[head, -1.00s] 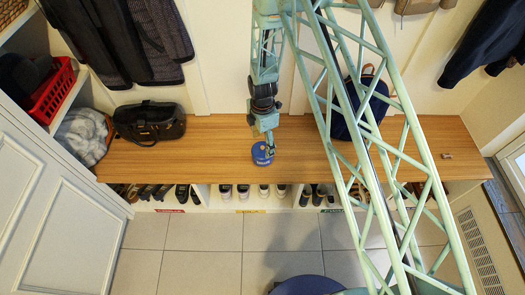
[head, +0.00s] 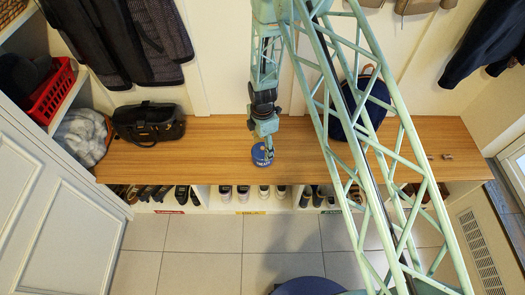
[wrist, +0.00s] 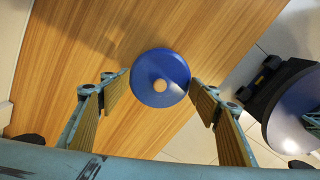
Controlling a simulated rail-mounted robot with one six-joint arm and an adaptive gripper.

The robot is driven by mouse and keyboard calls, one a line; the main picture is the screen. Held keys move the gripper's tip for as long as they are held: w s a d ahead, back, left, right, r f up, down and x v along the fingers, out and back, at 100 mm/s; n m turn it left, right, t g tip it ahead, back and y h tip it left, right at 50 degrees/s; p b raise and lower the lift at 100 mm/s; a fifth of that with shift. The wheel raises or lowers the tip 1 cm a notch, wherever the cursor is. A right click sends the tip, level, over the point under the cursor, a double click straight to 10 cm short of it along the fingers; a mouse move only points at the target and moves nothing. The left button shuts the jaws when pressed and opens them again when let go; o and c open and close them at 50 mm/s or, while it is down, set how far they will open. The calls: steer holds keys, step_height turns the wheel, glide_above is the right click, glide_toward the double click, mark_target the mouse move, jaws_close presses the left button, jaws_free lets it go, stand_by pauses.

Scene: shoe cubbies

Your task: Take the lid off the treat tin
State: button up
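The treat tin (head: 262,158) is small, round and blue with pale lettering, and stands on the wooden bench top near its front edge. From above in the wrist view, its round blue lid (wrist: 160,92) shows with a small pale knob at the centre. My gripper (head: 268,146) points down right over the tin in the head view. In the wrist view my gripper (wrist: 160,80) is open, with one fingertip at the left rim of the lid and one at the right. I cannot tell whether the fingertips touch the lid. The tin's body is hidden below the lid in the wrist view.
The wooden bench (head: 215,150) is clear around the tin. A black bag (head: 150,122) lies at its left, and a dark blue backpack (head: 365,110) stands behind my arm. Shoes (head: 245,191) fill the cubbies below. Small items (head: 447,156) lie at the right end.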

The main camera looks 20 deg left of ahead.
mark_target(263, 148)
steer(key=c, duration=0.9)
steer(key=shift+s, duration=0.1)
steer(key=shift+c, duration=0.3)
steer(key=shift+r+p, duration=0.3)
steer(key=shift+r, duration=0.4)
jaws_close()
step_height(263, 148, up, 2)
steer(key=shift+d+r+p, duration=0.1)
steer(key=shift+p, duration=0.2)
steer(key=s+d+p, duration=0.1)
steer(key=s+d, duration=0.2)
steer(key=s, duration=0.4)
steer(key=s+d+r+p, duration=0.1)
steer(key=s+d, duration=0.2)
steer(key=s, duration=0.4)
steer(key=shift+s+r, duration=0.2)
steer(key=shift+s, duration=0.15)
